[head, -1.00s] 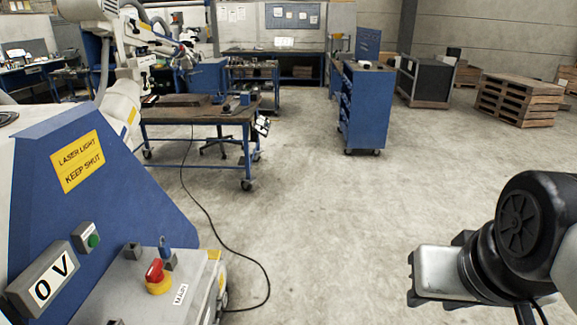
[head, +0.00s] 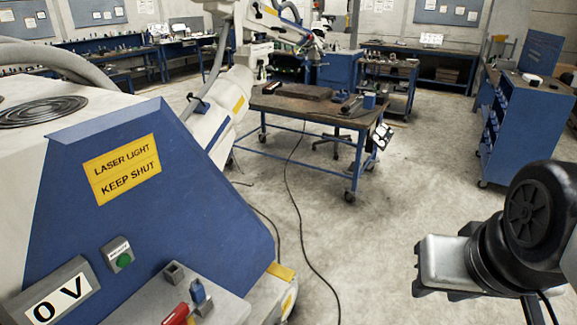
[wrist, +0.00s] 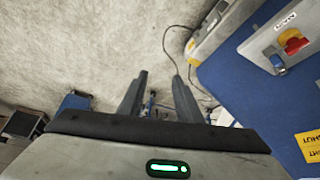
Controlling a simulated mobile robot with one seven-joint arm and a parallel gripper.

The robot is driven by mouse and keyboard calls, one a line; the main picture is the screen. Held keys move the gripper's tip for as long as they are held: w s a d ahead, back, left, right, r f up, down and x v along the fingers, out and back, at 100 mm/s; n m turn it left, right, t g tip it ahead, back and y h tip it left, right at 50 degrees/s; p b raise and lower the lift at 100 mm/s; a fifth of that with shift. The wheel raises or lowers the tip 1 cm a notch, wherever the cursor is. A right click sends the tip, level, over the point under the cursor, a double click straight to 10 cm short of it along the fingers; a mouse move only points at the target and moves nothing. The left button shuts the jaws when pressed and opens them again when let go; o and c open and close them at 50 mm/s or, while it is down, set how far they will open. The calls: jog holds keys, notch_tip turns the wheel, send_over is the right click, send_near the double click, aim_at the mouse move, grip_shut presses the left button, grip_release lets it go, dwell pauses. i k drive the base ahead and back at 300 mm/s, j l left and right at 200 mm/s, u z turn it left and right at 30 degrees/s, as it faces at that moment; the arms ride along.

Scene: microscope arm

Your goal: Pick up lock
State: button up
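A small blue and grey piece (head: 198,292), which looks like the lock, stands on the sloped grey panel of the blue laser machine (head: 150,215), at lower left in the head view. It also shows at right in the wrist view (wrist: 277,62), beside the red and yellow switch. My gripper (wrist: 160,76) is open, its two dark fingers apart with nothing between them. The fingers point over the floor, to the left of the machine in the wrist view, clear of the lock. My arm's end is at right in the head view.
The red switch handle (head: 175,315) is close to the lock, cut off by the frame's lower edge. A black cable (head: 300,225) lies on the floor. A workbench (head: 310,115) stands behind, a blue cabinet (head: 520,130) at right.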

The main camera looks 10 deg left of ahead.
aim_at(197, 290)
jog(key=i+u, duration=0.15)
jog(key=u, duration=0.25)
jog(key=i+u, duration=0.15)
jog(key=u, duration=0.3)
jog(key=i+u, duration=0.15)
jog(key=u, duration=0.25)
jog(key=i+l+u, duration=0.1)
jog(key=u, duration=0.3)
jog(key=i+l+u, duration=0.1)
jog(key=u, duration=0.25)
jog(key=i+l+u, duration=0.15)
jog(key=u, duration=0.25)
jog(key=i+l, duration=0.05)
jog(key=i, duration=0.05)
